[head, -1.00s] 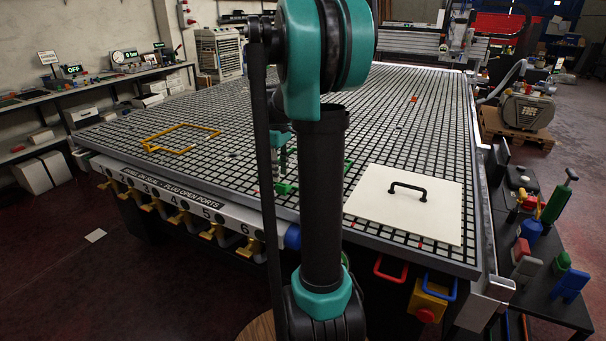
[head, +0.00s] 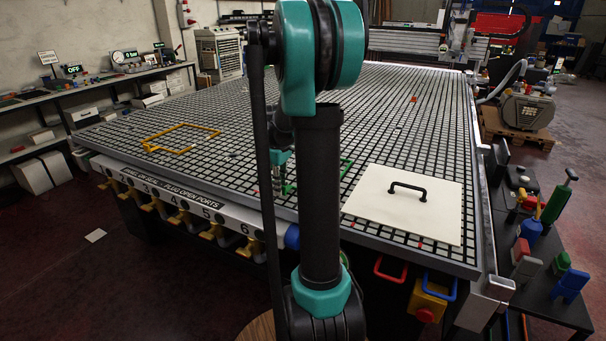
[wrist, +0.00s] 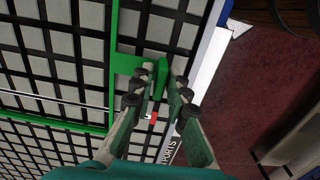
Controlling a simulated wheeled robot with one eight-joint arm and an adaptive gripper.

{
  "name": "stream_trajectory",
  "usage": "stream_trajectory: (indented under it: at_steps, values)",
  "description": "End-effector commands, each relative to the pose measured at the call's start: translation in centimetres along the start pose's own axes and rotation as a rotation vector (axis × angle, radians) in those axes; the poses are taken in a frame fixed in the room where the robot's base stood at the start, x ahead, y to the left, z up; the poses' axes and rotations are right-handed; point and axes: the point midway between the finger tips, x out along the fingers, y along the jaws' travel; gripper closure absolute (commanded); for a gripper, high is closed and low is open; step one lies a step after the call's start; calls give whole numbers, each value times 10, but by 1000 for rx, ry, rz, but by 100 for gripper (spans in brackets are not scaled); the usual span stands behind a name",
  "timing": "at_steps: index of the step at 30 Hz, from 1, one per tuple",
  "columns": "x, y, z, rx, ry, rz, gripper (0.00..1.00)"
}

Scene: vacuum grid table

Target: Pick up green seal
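The green seal lies on the grid table as a thin green frame. Its right part shows past my arm in the head view (head: 346,171), and its bars and raised tab show in the wrist view (wrist: 160,78). My gripper (wrist: 163,72) is low over the table's front edge, with one finger on each side of the tab. The fingers look open around it, with a small gap on the right; contact is not clear. In the head view my gripper (head: 279,178) shows just left of my arm, which hides the middle of the seal.
The grid table (head: 400,120) is mostly clear. A white plate with a black handle (head: 408,188) lies right of the seal. A yellow seal (head: 181,149) lies to the left. Numbered yellow valves (head: 180,217) line the front edge. A dark side table (head: 560,305) holds coloured objects at right.

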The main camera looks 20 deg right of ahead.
Motion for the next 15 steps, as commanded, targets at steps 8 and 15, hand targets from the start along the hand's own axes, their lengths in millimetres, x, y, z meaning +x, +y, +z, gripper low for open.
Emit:
stream_trajectory:
  at_steps: [8, 15]
  values:
    - [0, 0, 0, 0, 0, 0, 100]
    - [0, 0, 0, 0, 0, 0, 100]
